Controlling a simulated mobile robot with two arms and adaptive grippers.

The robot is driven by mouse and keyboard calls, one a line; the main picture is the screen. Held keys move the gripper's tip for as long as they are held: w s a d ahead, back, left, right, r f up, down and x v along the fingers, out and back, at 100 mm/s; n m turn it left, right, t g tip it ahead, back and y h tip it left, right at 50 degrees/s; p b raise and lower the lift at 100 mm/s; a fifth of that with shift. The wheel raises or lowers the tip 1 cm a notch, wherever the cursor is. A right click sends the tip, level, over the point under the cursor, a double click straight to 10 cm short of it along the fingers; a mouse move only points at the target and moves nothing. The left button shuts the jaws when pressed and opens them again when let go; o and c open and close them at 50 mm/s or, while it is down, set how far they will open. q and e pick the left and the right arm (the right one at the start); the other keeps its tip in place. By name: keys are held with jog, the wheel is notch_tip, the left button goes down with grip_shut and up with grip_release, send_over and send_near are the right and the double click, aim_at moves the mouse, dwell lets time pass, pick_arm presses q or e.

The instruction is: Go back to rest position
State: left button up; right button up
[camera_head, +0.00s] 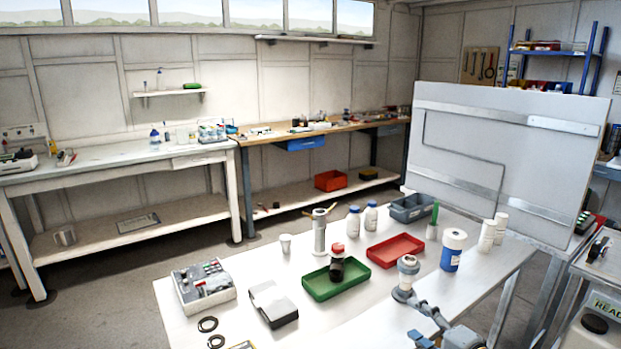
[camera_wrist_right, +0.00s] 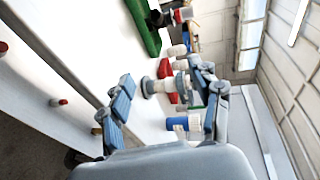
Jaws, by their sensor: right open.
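My right gripper (camera_head: 418,318) is at the bottom of the head view, low over the front of the white table (camera_head: 375,315). Its two fingers are spread, with nothing seen gripped between them. In the right wrist view the open fingers (camera_wrist_right: 165,92) frame a small white-topped round part (camera_wrist_right: 155,86), which appears to stand just past the fingertips. The same part (camera_head: 408,267) shows in the head view beyond the gripper. My left gripper does not show in either view.
A green tray (camera_head: 308,287) with a dark red-capped bottle (camera_head: 337,266), a red tray (camera_head: 395,250) and a blue-banded jar (camera_head: 452,256) stand near. A control box (camera_head: 203,287) is at left. A grey panel (camera_head: 470,140) rises at the back right.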

jog(key=s+a+f+n+g+h, duration=0.1)
jog(key=s+a+f+n+g, duration=0.25)
jog(key=s+f, duration=0.4)
jog(key=s+a+f+n+g+h, duration=0.1)
jog(key=s+a+f+n+g, duration=0.1)
jog(key=s+f+n, duration=0.5)
jog(key=s+d+f+n+g+h, duration=0.2)
jog(key=s+g, duration=0.1)
jog(key=s, duration=0.7)
jog(key=s+d+f+n+g+h, duration=0.1)
jog(key=s+n+g+h, duration=0.15)
jog(key=s, duration=0.65)
notch_tip(320, 180, down, 25)
jog(key=s+d+f+g, duration=0.2)
jog(key=s+d+f, duration=0.1)
jog(key=s+f, duration=1.4)
